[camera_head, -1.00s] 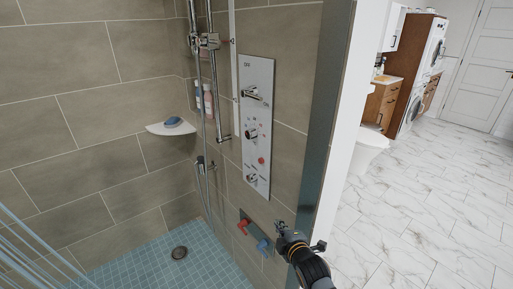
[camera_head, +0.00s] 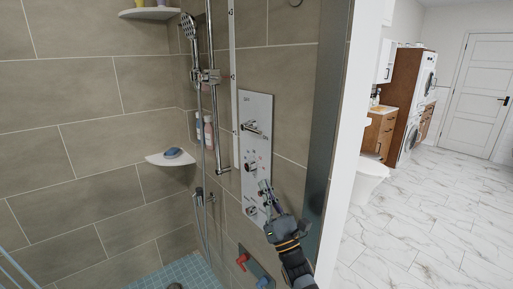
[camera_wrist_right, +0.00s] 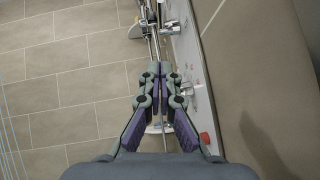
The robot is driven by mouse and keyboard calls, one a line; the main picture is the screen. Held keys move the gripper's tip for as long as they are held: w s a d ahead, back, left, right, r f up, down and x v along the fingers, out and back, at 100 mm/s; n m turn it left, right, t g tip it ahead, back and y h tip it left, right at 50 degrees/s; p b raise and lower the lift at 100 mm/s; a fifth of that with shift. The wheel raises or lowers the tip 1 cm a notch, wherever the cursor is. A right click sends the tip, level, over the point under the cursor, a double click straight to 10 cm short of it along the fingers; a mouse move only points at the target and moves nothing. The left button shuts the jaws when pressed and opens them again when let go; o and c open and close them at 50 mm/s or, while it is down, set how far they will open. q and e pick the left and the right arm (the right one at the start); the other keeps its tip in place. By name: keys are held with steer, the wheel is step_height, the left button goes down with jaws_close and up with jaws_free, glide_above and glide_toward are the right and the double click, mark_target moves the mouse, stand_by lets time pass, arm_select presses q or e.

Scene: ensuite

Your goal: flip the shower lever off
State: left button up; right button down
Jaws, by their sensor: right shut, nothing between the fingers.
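The shower panel (camera_head: 258,108) is a tall light plate on the tiled wall. Chrome fittings (camera_wrist_right: 171,30) lie beyond the fingertips there. My left gripper is out of view.
A hand shower (camera_head: 188,27) and its rail stand left of the panel. A corner shelf (camera_head: 171,158) holds a blue soap. Below the panel are a red handle (camera_head: 241,262) and a blue handle (camera_head: 263,283). A glass edge and white wall end (camera_head: 345,150) stand to the right.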

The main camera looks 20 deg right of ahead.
steer(key=s+d+r+p+x, duration=0.1)
steer(key=p+x, duration=0.5)
steer(key=x, duration=0.6)
steer(key=shift+r+p, duration=0.4)
steer(key=shift+r, duration=0.35)
steer(key=shift+w, duration=0.1)
